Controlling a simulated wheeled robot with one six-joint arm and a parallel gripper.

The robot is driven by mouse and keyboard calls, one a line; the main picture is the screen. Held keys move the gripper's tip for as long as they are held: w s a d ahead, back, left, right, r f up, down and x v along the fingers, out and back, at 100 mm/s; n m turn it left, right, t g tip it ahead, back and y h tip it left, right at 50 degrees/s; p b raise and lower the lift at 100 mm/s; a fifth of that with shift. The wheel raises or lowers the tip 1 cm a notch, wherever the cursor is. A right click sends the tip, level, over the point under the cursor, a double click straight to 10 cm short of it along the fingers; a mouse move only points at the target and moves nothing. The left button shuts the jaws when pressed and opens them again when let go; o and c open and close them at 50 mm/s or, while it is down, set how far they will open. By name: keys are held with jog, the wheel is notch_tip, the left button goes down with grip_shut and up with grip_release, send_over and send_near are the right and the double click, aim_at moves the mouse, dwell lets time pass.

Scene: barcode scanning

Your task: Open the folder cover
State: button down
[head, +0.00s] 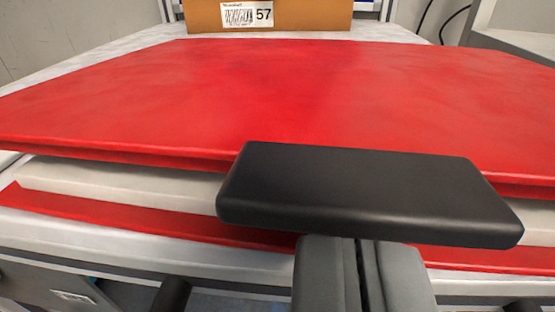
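The red folder lies flat across the work surface, its broad red cover (270,90) facing up. Pale grey-white pages (120,185) show as a layer under the cover's front edge, above the red lower cover (130,215). My gripper (365,195) comes in from the bottom of the view, right of centre. Its broad black end lies in front of the folder's front edge and hides part of the cover edge and pages. I cannot tell whether it touches the folder or how its fingers stand.
A brown cardboard box (300,17) with a barcode label (247,14) marked 57 stands behind the folder. A pale work surface (105,52) carries the folder. A grey wall is at the left, and a light grey shelf (510,38) with dark cables is at the right.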

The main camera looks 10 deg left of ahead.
jog(key=shift+w+r, duration=0.15)
jog(key=shift+r, duration=2.35)
jog(key=shift+w+r, duration=0.35)
jog(key=shift+r, duration=0.7)
jog(key=shift+w+r, duration=0.35)
jog(key=shift+r, duration=0.75)
jog(key=shift+w+r, duration=0.35)
jog(key=shift+r, duration=0.7)
jog(key=shift+r, duration=0.1)
jog(key=w+r, duration=0.3)
jog(key=r, duration=0.2)
jog(key=shift+w+d+r, duration=0.15)
jog(key=shift+w+r, duration=0.1)
jog(key=shift+w, duration=0.05)
jog(key=shift+r, duration=0.15)
